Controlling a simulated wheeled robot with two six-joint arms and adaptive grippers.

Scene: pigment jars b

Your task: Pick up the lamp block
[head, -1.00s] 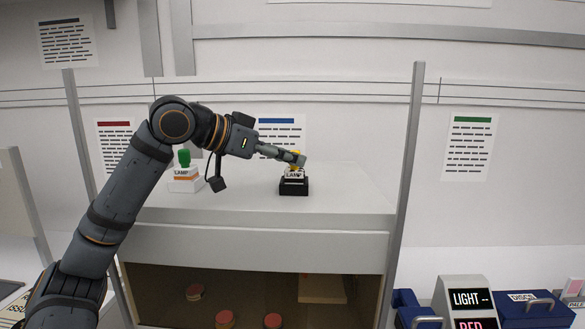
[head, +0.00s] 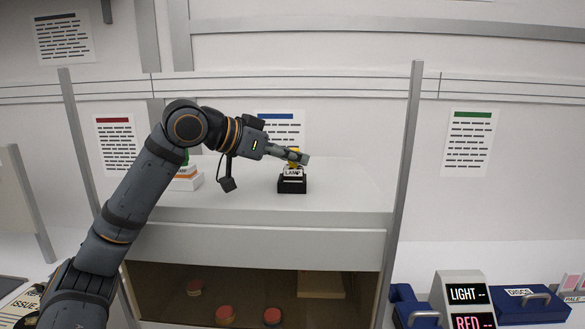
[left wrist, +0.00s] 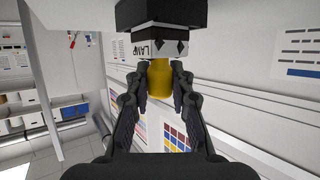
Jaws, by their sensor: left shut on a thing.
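A lamp block (head: 292,173) with a white body, a "LAMP" label and a yellow knob is at a black base on the white shelf top. My left gripper (head: 294,158) is shut on its yellow knob from above. In the left wrist view, the yellow knob (left wrist: 159,80) is between both fingertips, with the white labelled body and black base beyond it. I cannot tell whether the block is clear of the shelf. Another white block (head: 187,181) with an orange stripe and green knob stands further left, partly hidden by my left arm. My right gripper is not in view.
The white shelf top (head: 350,200) is clear right of the block, with a grey post (head: 405,170) at its right side. A light display (head: 467,296) and a blue box (head: 533,308) are at lower right.

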